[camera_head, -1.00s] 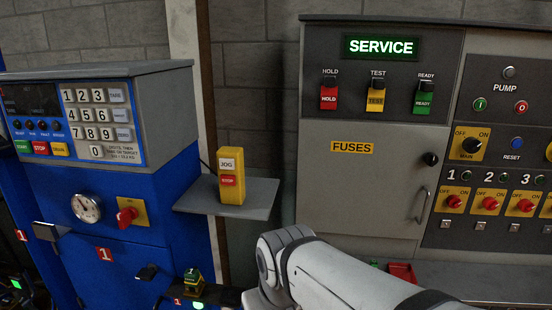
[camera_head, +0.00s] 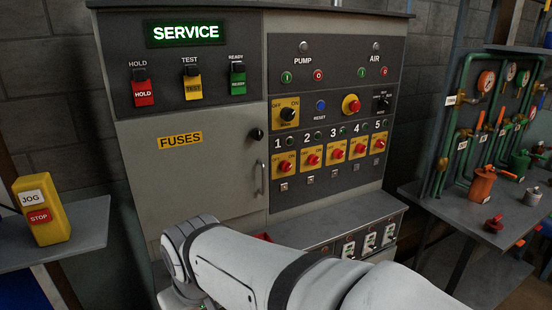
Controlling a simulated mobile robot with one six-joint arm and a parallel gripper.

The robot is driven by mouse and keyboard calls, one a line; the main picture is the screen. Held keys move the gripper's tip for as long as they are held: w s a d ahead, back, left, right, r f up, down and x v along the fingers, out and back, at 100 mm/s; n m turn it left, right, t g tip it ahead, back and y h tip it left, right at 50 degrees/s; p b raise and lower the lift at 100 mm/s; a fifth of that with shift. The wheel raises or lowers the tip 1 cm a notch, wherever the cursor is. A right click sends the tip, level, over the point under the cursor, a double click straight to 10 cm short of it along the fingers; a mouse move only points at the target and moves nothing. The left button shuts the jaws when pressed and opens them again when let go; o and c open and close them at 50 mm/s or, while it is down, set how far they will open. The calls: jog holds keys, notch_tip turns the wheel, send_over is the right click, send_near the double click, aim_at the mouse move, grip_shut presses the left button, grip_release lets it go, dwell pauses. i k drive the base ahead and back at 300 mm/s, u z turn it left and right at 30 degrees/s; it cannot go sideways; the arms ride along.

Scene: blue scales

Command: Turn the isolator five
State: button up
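The isolator five (camera_head: 378,143) is a red rotary knob on a yellow plate marked OFF and ON, under the number 5. It is the rightmost in a row of numbered isolators on the grey service cabinet (camera_head: 190,205). The isolator four (camera_head: 360,148) is just left of it. The exact knob angle is too small to read. My white arm reaches across the lower middle of the view, below and in front of the panel. My gripper is not in view.
A fuses door with a handle (camera_head: 262,178) is on the cabinet's left. A ledge with switches (camera_head: 350,248) juts out below the panel. A yellow jog box (camera_head: 41,210) sits on a shelf at left. A pipe bench with gauges (camera_head: 486,80) stands at right.

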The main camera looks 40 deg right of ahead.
aim_at(381, 144)
jog(key=z, duration=1.75)
jog(key=k, duration=0.9)
jog(key=z, duration=3.75)
jog(key=i, duration=0.1)
jog(key=u, duration=2.55)
jog(key=i, duration=1.5)
jog(key=u, duration=0.3)
jog(key=i, duration=1.3)
jog(key=u, duration=1)
